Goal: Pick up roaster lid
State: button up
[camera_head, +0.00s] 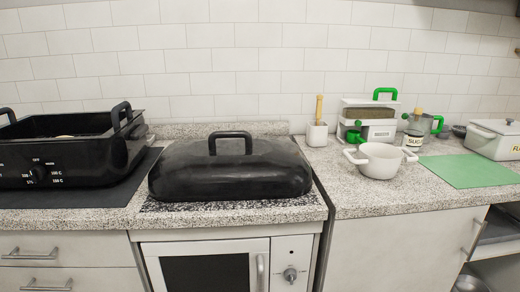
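The black roaster lid (231,175) rests flat on a dark patterned surface over the speckled counter, in the middle of the head view. Its black arched handle (230,136) stands up from the top centre. The black roaster base (70,150) stands on a dark mat to the left, apart from the lid, with a dial on its front and upright side handles. My gripper does not show in this view.
A white pot (379,161), a utensil holder (317,134), a green-handled box (370,112), a sugar jar (413,130) and a green mat (473,170) are on the right counter. A tiled wall (240,60) rises behind. An oven (215,270) is below the lid.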

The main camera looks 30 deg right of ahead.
aim_at(223, 166)
jog(key=i+j+z, duration=0.25)
jog(key=z, duration=0.15)
jog(key=i+j+z, duration=0.2)
jog(key=j+z, duration=0.15)
jog(key=j, duration=0.2)
jog(key=i+j+z, duration=0.25)
jog(key=i+j, duration=0.25)
jog(key=i, duration=0.7)
